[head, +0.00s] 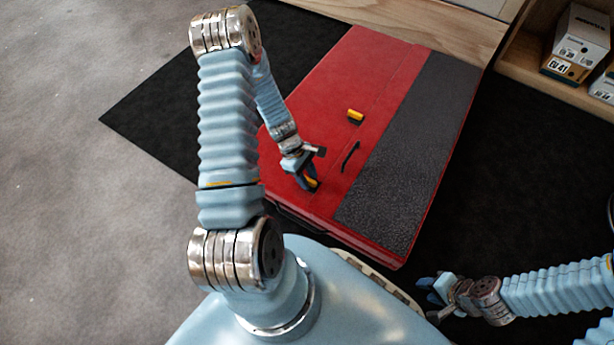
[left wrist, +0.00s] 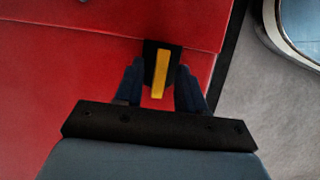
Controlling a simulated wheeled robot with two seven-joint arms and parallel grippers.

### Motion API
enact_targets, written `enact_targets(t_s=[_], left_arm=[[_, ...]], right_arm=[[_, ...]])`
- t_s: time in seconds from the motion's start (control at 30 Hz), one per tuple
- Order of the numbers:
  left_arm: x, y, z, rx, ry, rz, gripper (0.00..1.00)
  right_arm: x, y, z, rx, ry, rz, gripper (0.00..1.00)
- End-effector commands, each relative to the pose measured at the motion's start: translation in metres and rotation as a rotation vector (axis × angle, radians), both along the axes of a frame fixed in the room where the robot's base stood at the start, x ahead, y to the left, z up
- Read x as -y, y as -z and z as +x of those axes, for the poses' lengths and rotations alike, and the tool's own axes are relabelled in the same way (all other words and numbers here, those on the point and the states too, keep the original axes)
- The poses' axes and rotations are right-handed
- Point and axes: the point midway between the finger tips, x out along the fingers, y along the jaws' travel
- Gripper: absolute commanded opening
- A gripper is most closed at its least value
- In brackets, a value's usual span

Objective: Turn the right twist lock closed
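The red pad (head: 330,90) carries two black twist locks with yellow bars. One twist lock (head: 355,116) sits further back on the pad, clear of my arms. The other, nearer twist lock (head: 313,183) is partly hidden by my left gripper (head: 308,184). In the left wrist view this lock (left wrist: 160,72) lies between the fingertips of my left gripper (left wrist: 160,88), its yellow bar running nearly upright in the picture. The fingers are apart, one on each side, with narrow gaps visible. My right gripper (head: 434,290) is away from the pad at lower right, its fingers apart and empty.
A black handle (head: 350,156) lies on the pad between the two locks, beside a grey textured strip (head: 405,150). A dark mat (head: 520,190) lies around the pad. A wooden shelf with boxes (head: 578,45) stands at the back right.

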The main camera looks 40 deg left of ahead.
Motion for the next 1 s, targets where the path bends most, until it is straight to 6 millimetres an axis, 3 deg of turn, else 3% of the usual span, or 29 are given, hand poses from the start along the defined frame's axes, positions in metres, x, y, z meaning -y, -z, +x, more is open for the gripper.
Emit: enact_targets(t_s=[0.2,0.47,1.0], left_arm=[[0.0001,-0.0001,0.0,0.0,0.0,0.0,0.38],[0.0001,-0.0001,-0.0001,0.0,0.0,0.0,0.0],[0.0002,-0.0006,0.0009,0.0,0.107,0.0,0.0]], right_arm=[[0.0001,-0.0002,0.0001,0.0,0.0,0.0,0.38],[0.0002,-0.0002,0.0,0.0,0.0,0.0,0.38],[0.0,-0.0021,0.0,0.0,0.0,0.0,0.38]])
